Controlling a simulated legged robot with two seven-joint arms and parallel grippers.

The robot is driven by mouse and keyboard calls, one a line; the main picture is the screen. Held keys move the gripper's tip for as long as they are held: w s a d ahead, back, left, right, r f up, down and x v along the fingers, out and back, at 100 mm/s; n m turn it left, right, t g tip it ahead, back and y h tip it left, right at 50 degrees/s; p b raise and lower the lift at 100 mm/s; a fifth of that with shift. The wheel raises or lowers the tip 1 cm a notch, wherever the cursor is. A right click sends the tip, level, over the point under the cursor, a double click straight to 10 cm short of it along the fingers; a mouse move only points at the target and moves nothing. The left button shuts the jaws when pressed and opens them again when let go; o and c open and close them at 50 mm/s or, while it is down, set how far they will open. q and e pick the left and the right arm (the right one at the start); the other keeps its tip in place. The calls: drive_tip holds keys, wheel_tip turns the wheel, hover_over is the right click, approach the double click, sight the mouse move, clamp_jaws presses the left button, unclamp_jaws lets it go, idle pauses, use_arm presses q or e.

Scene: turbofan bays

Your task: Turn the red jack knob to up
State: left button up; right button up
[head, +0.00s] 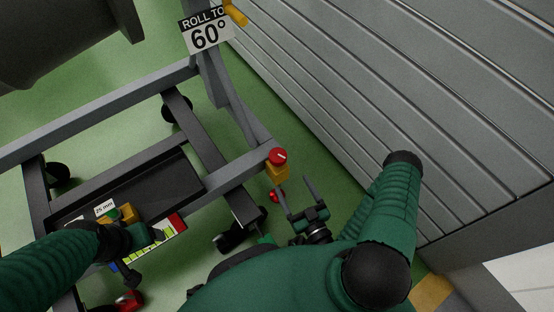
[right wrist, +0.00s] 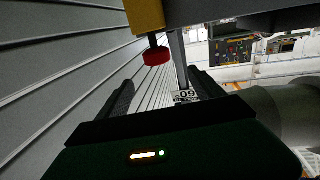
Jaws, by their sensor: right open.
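The red jack knob (head: 278,156) sits on top of a yellow block (head: 277,173) at the near right corner of the grey stand. In the right wrist view, which is upside down, the red knob (right wrist: 156,56) shows on a dark stem beside the yellow block (right wrist: 144,14). My right gripper (head: 296,186) is open and empty, close to the knob on its near right side. The fingers do not touch the knob. My left gripper (head: 137,240) is over the stand's tray; its fingers are partly hidden and I cannot tell their state.
The grey stand frame (head: 100,118) on casters fills the left, with a sign (head: 208,32) reading "ROLL TO 60°". A smaller red part (head: 275,196) is below the yellow block. A grey slatted wall (head: 400,90) closes the right side. A strip of green floor lies between.

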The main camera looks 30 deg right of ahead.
drive_tip(key=w+b, duration=0.1)
drive_tip(key=w, duration=0.3)
drive_tip(key=w+b, duration=0.2)
drive_tip(key=w, duration=0.2)
drive_tip(key=w+d+b, duration=0.1)
drive_tip(key=w+b, duration=0.1)
drive_tip(key=w, duration=0.3)
drive_tip(key=shift+f, duration=0.3)
drive_tip(key=shift+w+r, duration=0.1)
drive_tip(key=shift+w, duration=0.1)
drive_tip(key=shift+d, duration=0.1)
drive_tip(key=shift+c, duration=0.5)
drive_tip(key=c, duration=1.3)
drive_tip(key=shift+y, duration=0.3)
